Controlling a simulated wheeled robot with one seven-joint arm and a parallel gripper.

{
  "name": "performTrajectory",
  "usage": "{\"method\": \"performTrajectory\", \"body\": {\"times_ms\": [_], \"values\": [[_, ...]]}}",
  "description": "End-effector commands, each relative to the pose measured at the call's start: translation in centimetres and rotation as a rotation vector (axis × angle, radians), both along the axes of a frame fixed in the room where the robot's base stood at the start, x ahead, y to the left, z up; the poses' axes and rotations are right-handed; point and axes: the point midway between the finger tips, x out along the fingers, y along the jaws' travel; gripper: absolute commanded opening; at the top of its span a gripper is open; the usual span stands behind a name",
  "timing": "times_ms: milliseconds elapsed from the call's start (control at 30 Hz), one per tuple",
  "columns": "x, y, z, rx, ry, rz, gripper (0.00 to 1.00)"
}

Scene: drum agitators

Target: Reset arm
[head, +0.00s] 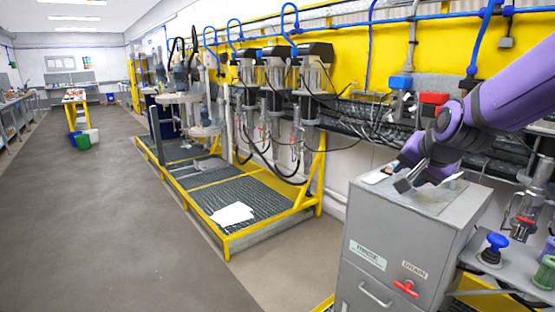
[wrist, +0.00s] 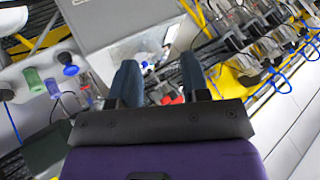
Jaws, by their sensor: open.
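My gripper (head: 408,180) is above the top of a grey metal cabinet (head: 372,245) at the right of the head view. My purple arm reaches in from the right edge. In the wrist view my gripper (wrist: 160,80) shows two dark fingers spread apart with nothing held between them. Beyond the fingers lies the cabinet (wrist: 108,20) with its top recess, where whitish and red shapes are blurred. In the head view a flat light item lies on the cabinet top, partly hidden by my gripper; I cannot tell whether they touch.
A red handle (head: 406,288) sticks out of the cabinet front. Drum agitators (head: 275,75) line the yellow wall above a yellow-framed grated platform (head: 205,170).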

Motion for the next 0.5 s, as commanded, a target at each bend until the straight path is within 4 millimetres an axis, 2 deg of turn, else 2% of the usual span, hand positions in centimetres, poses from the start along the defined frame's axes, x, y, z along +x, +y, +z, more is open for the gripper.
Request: {"method": "performTrajectory", "body": {"times_ms": [33, 200, 500], "values": [[-1.7, 0.1, 0.9, -0.025, 0.008, 0.036, 0.42], [-7.5, 0.2, 2.9, -0.126, 0.059, 0.171, 0.42], [-18.0, -0.4, 4.4, -0.303, 0.157, 0.389, 0.42]]}}
